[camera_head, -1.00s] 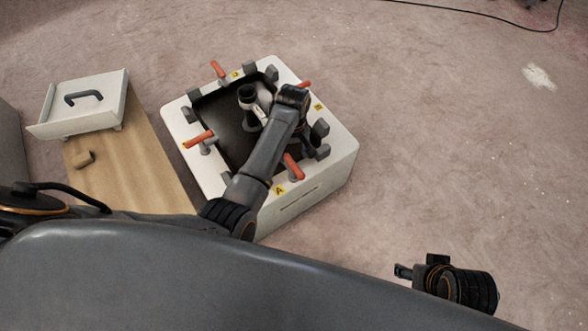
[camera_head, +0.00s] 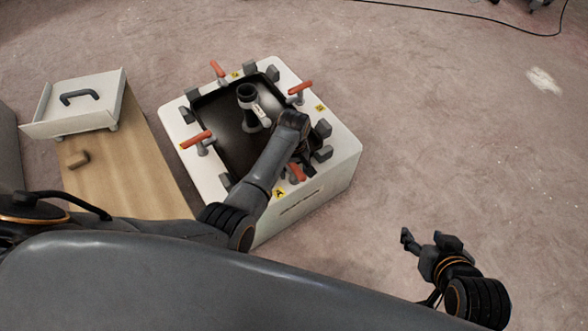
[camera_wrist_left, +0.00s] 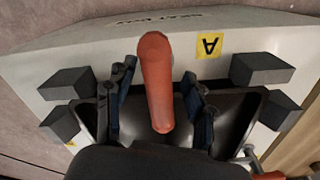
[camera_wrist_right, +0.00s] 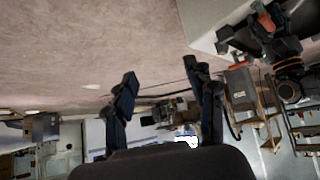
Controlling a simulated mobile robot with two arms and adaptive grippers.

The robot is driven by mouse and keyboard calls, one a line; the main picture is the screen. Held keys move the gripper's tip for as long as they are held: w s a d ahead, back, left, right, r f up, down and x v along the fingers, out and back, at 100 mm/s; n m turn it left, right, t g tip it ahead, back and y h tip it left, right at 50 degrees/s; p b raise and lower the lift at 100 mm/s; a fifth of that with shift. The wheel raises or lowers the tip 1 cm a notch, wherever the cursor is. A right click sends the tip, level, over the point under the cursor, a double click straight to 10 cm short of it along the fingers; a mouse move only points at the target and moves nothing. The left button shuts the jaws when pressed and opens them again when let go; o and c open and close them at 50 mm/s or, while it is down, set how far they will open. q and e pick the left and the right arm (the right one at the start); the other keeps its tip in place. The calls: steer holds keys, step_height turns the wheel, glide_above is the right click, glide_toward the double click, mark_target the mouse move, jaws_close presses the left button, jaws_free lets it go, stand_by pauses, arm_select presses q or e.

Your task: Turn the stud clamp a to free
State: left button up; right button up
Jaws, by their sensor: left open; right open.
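Stud clamp a has an orange handle (camera_head: 297,172) beside the yellow A label (camera_head: 280,194), on the near rim of the white box (camera_head: 335,170). In the left wrist view the orange handle (camera_wrist_left: 156,85) lies lengthwise between the fingers of my left gripper (camera_wrist_left: 158,70). Those fingers are open, with a gap visible on both sides of the handle. In the head view my left forearm and wrist partly hide this gripper and the clamp's surroundings. My right gripper (camera_head: 426,239) is open and empty, over the floor to the right of the box.
Other orange-handled clamps (camera_head: 300,88) stand around the rim, with grey blocks (camera_head: 323,129) between them. A dark cylinder with a white fitting (camera_head: 249,105) stands in the black recess. A wooden board (camera_head: 135,165) with a white handled panel (camera_head: 90,105) lies left. Floor at right is clear.

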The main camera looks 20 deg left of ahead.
arm_select(q)
jaws_close()
